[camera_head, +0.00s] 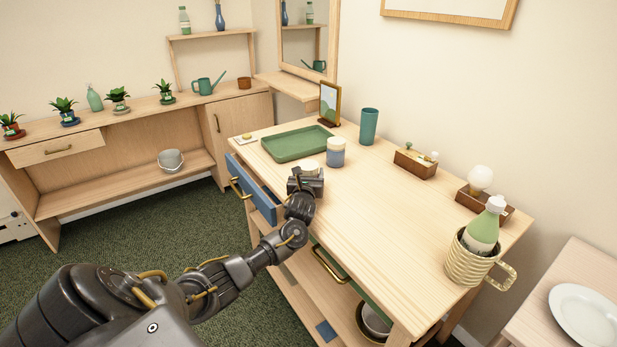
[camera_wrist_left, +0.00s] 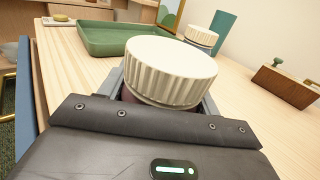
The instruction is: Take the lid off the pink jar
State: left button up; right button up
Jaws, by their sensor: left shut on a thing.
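The pink jar shows only as a narrow dark pinkish strip of its body (camera_wrist_left: 128,96) under its ridged off-white lid (camera_wrist_left: 170,72) in the left wrist view. The lid (camera_head: 309,165) sits on the jar and also shows in the head view, just beyond my left gripper (camera_head: 305,181). That gripper is shut on the jar, with its fingers (camera_wrist_left: 165,98) on either side, low beside the lid's lower edge. Most of the jar's body is hidden by the gripper. The jar is near the table's left edge. My right gripper is not in view.
A blue-and-white jar (camera_head: 336,154) with a similar lid stands close behind. A green tray (camera_head: 297,145), teal cup (camera_head: 369,126) and picture frame (camera_head: 329,104) are farther back. A blue drawer (camera_head: 256,190) juts out at the left. The table's middle (camera_head: 385,215) is clear.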

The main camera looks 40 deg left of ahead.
aim_at(309, 162)
pick_arm(q)
notch_tip(309, 162, up, 3)
jog(key=shift+r, duration=0.1)
jog(key=s+r, duration=0.1)
jog(key=r, duration=0.1)
jog(key=s+d+r, duration=0.1)
jog(key=s+r, duration=0.1)
jog(key=s+d+r, duration=0.1)
jog(key=r, duration=0.1)
jog(key=shift+s+d+p, duration=0.2)
jog(key=shift+d+p, duration=0.05)
jog(key=shift+p, duration=0.15)
jog(key=s+d+r+p, duration=0.3)
jog(key=s+d+p, duration=0.1)
jog(key=s+p, duration=0.3)
jog(key=shift+s+r+p, duration=0.35)
jog(key=shift+s+p, duration=0.05)
jog(key=shift+p, duration=0.15)
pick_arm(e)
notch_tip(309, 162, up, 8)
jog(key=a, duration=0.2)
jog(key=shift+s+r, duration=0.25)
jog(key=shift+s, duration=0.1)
